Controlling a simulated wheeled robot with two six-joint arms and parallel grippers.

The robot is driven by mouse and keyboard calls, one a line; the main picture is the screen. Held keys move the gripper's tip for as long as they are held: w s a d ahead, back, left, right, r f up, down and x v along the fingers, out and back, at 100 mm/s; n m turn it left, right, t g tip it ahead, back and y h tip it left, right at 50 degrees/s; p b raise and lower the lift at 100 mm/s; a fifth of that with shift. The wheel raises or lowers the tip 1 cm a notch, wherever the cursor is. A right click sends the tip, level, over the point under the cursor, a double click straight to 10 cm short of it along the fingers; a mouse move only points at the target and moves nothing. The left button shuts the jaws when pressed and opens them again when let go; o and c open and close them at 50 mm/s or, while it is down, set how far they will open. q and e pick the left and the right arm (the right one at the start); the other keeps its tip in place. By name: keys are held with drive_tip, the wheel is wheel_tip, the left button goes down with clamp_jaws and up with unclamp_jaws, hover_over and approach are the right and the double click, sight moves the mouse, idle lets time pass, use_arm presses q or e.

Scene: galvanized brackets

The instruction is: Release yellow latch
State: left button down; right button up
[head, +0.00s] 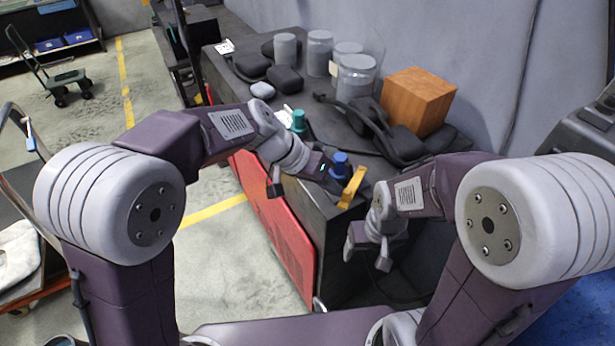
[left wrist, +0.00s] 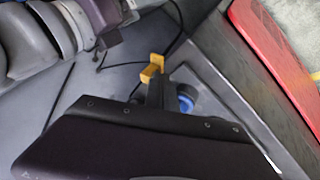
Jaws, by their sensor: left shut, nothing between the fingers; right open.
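The yellow latch (head: 352,187) is a flat bar at the front corner of the dark bench, and it also shows in the left wrist view (left wrist: 152,67). A blue round knob (head: 340,163) stands beside it; its blue part (left wrist: 186,103) is partly hidden in the left wrist view. My left gripper (head: 335,183) is shut and empty, with its dark fingertips (left wrist: 155,84) right at the latch. I cannot tell whether they touch it. My right gripper (head: 367,253) is open and empty, lower and in front of the bench.
A teal knob (head: 299,121) stands farther back on the bench. Behind are grey canisters (head: 319,53), dark pads (head: 285,79), a black headset-like thing (head: 372,128) and a wooden block (head: 417,100). A red panel (head: 273,220) covers the bench's left side.

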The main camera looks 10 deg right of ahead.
use_arm(q)
drive_tip(key=shift+s+d+f, duration=0.2)
drive_tip(key=shift+d, duration=0.1)
drive_tip(key=shift+r, duration=0.2)
use_arm(e)
drive_tip(key=shift+w+f, duration=0.15)
drive_tip(key=shift+f, duration=0.3)
use_arm(q)
drive_tip(key=shift+w, duration=0.1)
drive_tip(key=shift+w+a, duration=0.1)
drive_tip(key=shift+w, duration=0.6)
use_arm(e)
drive_tip(key=shift+r, duration=0.1)
use_arm(q)
drive_tip(key=b+v, duration=0.1)
drive_tip(key=v, duration=0.8)
use_arm(e)
drive_tip(key=shift+f, duration=0.65)
